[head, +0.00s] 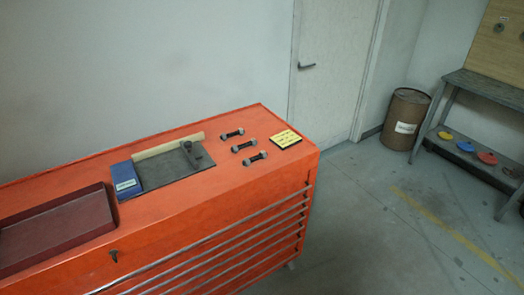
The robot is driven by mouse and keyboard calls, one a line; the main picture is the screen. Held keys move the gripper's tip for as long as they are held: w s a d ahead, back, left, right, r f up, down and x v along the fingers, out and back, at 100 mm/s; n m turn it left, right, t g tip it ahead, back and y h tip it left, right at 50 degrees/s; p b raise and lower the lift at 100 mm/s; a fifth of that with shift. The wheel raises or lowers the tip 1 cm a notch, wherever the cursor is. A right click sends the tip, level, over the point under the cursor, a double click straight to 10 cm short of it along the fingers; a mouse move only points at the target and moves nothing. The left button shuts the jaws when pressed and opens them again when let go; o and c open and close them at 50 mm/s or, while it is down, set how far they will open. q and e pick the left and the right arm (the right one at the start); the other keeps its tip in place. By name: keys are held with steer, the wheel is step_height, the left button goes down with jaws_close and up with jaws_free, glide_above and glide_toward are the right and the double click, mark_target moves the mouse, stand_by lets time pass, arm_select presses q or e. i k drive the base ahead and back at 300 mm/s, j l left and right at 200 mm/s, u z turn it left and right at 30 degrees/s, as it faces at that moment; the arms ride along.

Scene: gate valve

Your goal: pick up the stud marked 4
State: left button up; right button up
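Three short dark studs with grey nuts on their ends lie in a staggered row on the top of the orange cabinet (225,180). The far stud (232,134), the middle stud (244,145) and the near stud (255,158) lie apart from each other. Any number marks on them are too small to read, so I cannot tell which one is marked 4. A yellow card (286,139) with unreadable dark writing lies to the right of the studs. Neither of my grippers is in view.
Left of the studs, a dark grey plate (165,177) bears a grey metal part (194,153). A beige roll (168,146) and a blue box (123,178) lie beside it. A dark red tray (55,232) is farther left. A brown drum (406,118) and a grey bench (480,87) stand right.

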mark_target(234, 148)
steer(key=u, duration=0.4)
steer(key=i+l+u, duration=0.1)
steer(key=u, duration=0.3)
steer(key=l+u, duration=0.3)
steer(key=u, duration=0.15)
steer(key=l+u, duration=0.25)
steer(key=u, duration=0.15)
steer(key=l+u, duration=0.25)
steer(key=l, duration=0.25)
steer(key=k+l+u, duration=0.25)
steer(key=l, duration=0.25)
steer(key=i+l, duration=0.05)
steer(key=i, duration=0.05)
